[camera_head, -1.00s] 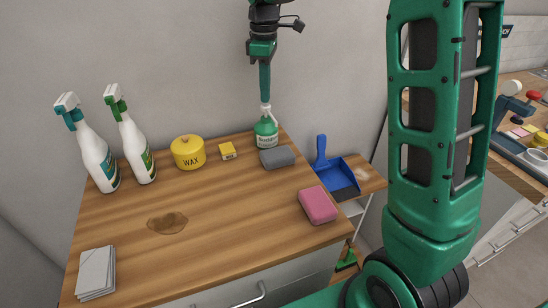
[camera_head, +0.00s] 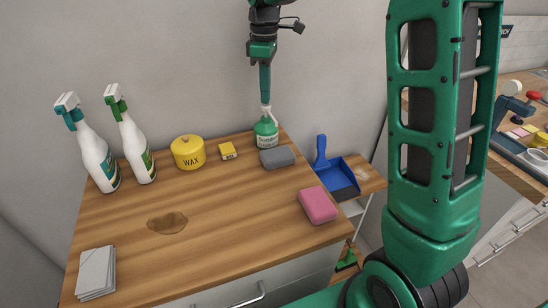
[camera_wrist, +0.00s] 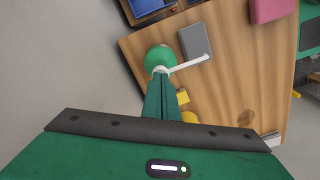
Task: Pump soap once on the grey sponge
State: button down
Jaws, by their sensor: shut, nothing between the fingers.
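The green soap bottle (camera_head: 267,133) with a white pump head stands upright at the back right of the wooden counter. My gripper (camera_head: 265,98) is shut and empty, pointing down, with its fingertips on or just above the pump head; contact is hard to tell. In the wrist view, the shut fingertips (camera_wrist: 161,76) meet the pump top, and the white spout (camera_wrist: 188,63) reaches over toward the grey sponge. The grey sponge (camera_head: 277,157) lies on the counter just in front of the bottle, and it also shows in the wrist view (camera_wrist: 194,42). I see no soap on it.
A pink sponge (camera_head: 318,205) lies near the counter's right edge. A small yellow box (camera_head: 228,151), a yellow wax tin (camera_head: 188,152) and two spray bottles (camera_head: 98,158) stand to the left. A brown stain (camera_head: 167,223) marks the counter's middle. A blue dustpan (camera_head: 336,175) is at right.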

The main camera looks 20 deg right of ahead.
jog(key=shift+f, duration=1.15)
jog(key=shift+r, duration=1.25)
jog(key=shift+r, duration=0.15)
notch_tip(320, 180, up, 6)
jog(key=shift+f, duration=0.1)
dwell(0.4)
